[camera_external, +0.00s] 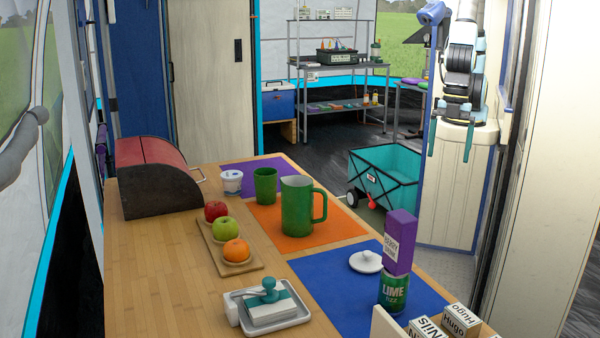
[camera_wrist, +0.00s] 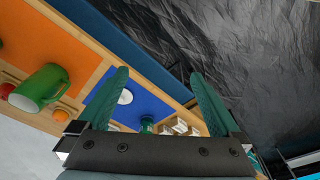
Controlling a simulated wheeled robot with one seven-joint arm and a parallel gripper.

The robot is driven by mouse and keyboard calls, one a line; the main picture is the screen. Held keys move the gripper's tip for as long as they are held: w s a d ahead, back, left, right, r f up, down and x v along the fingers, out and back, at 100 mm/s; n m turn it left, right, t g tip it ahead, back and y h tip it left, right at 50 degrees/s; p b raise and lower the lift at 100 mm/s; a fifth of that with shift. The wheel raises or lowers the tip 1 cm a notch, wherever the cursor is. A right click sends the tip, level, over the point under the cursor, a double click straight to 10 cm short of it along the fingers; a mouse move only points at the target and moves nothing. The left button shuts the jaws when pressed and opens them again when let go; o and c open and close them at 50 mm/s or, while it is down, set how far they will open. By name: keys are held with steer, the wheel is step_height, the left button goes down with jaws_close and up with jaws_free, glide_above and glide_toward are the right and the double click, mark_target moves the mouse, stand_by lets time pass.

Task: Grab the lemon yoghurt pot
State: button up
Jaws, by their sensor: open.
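The lemon yoghurt pot is most likely the small white pot (camera_external: 232,182) with a blue print, standing upright at the far end of the wooden table; its label is too small to read. My gripper (camera_external: 451,143) is at the upper right of the external view, beyond the table's right side and well apart from the pot. Its two teal fingers point down, spread and empty. In the wrist view my gripper (camera_wrist: 160,85) is open with nothing between the fingers. I cannot make out the pot in the wrist view.
A green cup (camera_external: 265,186) stands close right of the pot, with a green jug (camera_external: 297,207) nearer. A red bread bin (camera_external: 155,178) is to the left. A fruit board (camera_external: 220,252), a lime can (camera_external: 393,294) with a purple carton (camera_external: 400,242) on it, and a teal wagon (camera_external: 385,178) also show.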

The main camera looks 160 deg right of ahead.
step_height(320, 180, up, 5)
steer(key=w+d+f+m+t+y+b, duration=0.1)
steer(key=w+d+m, duration=0.2)
steer(key=d+m, duration=0.5)
steer(key=w+d+m+t+y+b, duration=0.1)
steer(key=w+d+m, duration=0.35)
steer(key=d, duration=0.55)
steer(key=w+d+f+m+t+y+b, duration=0.1)
steer(key=w+d+m, duration=0.1)
steer(key=d+m, duration=0.6)
steer(key=s+d+m+t+h+b, duration=0.1)
steer(key=s+d+m+t, duration=0.2)
steer(key=d, duration=0.5)
steer(key=s+d+m+t, duration=0.1)
steer(key=s+d+m, duration=0.25)
steer(key=d, duration=0.55)
steer(key=s+d+m+t+h+b, duration=0.15)
steer(key=d+m, duration=0.25)
steer(key=d, duration=0.4)
steer(key=s+d+r+m+t+h, duration=0.25)
steer(key=s+d+m, duration=0.35)
steer(key=s+d, duration=0.55)
glide_toward(231, 171)
steer(key=w, duration=0.1)
steer(key=shift+w+f+t, duration=0.4)
steer(key=shift+f, duration=0.1)
steer(key=p+x, duration=0.1)
steer(key=x, duration=0.5)
steer(key=shift+p+x, duration=0.9)
steer(key=shift+x, duration=1.3)
